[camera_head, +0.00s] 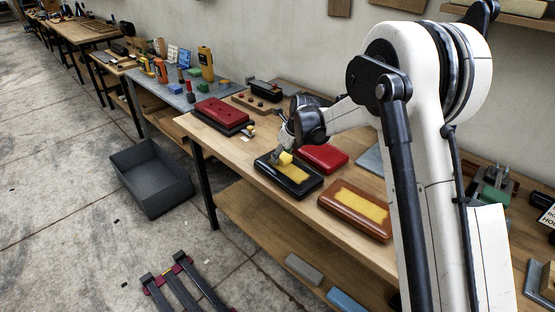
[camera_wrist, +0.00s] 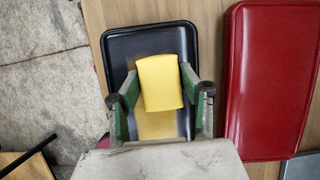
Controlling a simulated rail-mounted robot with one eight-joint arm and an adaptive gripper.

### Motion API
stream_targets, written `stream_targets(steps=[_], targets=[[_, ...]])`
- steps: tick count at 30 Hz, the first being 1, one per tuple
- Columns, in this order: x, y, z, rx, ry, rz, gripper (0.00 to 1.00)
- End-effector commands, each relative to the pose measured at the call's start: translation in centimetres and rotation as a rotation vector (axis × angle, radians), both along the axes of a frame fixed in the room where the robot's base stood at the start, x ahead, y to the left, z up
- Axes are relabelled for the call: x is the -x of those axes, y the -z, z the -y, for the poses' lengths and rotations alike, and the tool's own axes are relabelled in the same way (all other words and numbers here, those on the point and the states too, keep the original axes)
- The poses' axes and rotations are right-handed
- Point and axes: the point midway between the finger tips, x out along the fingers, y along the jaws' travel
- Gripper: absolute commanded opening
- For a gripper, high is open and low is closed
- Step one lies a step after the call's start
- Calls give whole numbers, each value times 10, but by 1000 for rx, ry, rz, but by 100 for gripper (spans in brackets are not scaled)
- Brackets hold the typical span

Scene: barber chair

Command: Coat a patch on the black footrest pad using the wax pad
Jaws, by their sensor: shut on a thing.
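The black footrest pad (camera_head: 290,180) lies on the wooden bench near its front edge, and it also shows in the wrist view (camera_wrist: 122,48). A yellowish coated patch (camera_head: 293,172) shows on its top, partly hidden by my gripper; in the wrist view the patch (camera_wrist: 158,125) shows below the wax pad. The yellow wax pad (camera_wrist: 160,82) is between my gripper's fingers (camera_wrist: 160,95), and it shows in the head view (camera_head: 285,158). My gripper is shut on it, over the black pad. Whether the wax pad touches the surface is hard to tell.
A red pad (camera_head: 323,157) lies close to the right of the black pad. A brown pad (camera_head: 358,208) with a yellow patch lies nearer on the bench (camera_head: 235,158). Another red pad (camera_head: 221,112) rests farther left. A grey bin (camera_head: 150,177) stands on the floor.

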Motion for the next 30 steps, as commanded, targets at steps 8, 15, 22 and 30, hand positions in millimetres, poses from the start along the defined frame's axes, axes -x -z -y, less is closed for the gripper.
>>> stream_targets(steps=[8, 15, 22, 30], targets=[[-4, -28, 5, 0, 2, 0, 18], [-5, -50, 7, 0, 4, 0, 18], [-5, -71, 9, 0, 7, 0, 18], [-6, -81, 10, 0, 8, 0, 18]])
